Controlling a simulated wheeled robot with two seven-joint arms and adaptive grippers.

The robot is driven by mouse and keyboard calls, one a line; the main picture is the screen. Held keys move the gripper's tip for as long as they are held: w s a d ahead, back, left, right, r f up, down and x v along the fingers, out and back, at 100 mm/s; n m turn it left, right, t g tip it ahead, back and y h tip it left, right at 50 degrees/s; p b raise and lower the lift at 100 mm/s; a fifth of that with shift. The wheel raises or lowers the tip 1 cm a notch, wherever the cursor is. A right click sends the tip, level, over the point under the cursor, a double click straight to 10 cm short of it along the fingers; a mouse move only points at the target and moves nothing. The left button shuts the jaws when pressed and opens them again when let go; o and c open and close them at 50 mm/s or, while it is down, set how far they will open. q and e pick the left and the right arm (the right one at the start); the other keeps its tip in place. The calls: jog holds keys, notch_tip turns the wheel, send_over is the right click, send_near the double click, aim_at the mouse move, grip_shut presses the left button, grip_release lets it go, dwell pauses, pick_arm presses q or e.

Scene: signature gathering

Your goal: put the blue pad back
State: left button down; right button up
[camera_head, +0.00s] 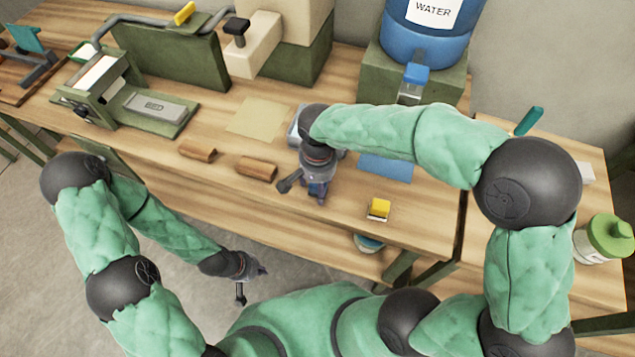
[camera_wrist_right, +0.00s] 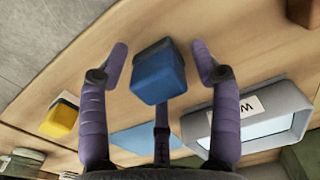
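The blue pad (camera_wrist_right: 158,72) is a small blue block on the wooden table, seen in the right wrist view. My right gripper (camera_wrist_right: 160,58) is open, with its fingers on either side of the pad and visible gaps between. In the head view my right gripper (camera_head: 313,190) points down over the table and mostly hides the pad. A flat blue sheet (camera_head: 385,167) lies to its right; it also shows in the right wrist view (camera_wrist_right: 135,140). My left gripper (camera_head: 247,280) hangs empty in front of the table, its fingers apart.
A yellow block (camera_head: 378,209) sits near the front edge. Two brown wooden pieces (camera_head: 197,151) (camera_head: 256,168) lie to the left. A grey tray (camera_wrist_right: 195,128) with a white label is beside the pad. A water jug (camera_head: 425,40) stands behind.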

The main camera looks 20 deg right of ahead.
pick_arm(q)
notch_tip(320, 180, up, 4)
jog(key=p, duration=0.4)
jog(key=shift+r, duration=0.15)
pick_arm(e)
notch_tip(320, 180, up, 12)
jog(key=shift+r, duration=0.15)
dwell(0.3)
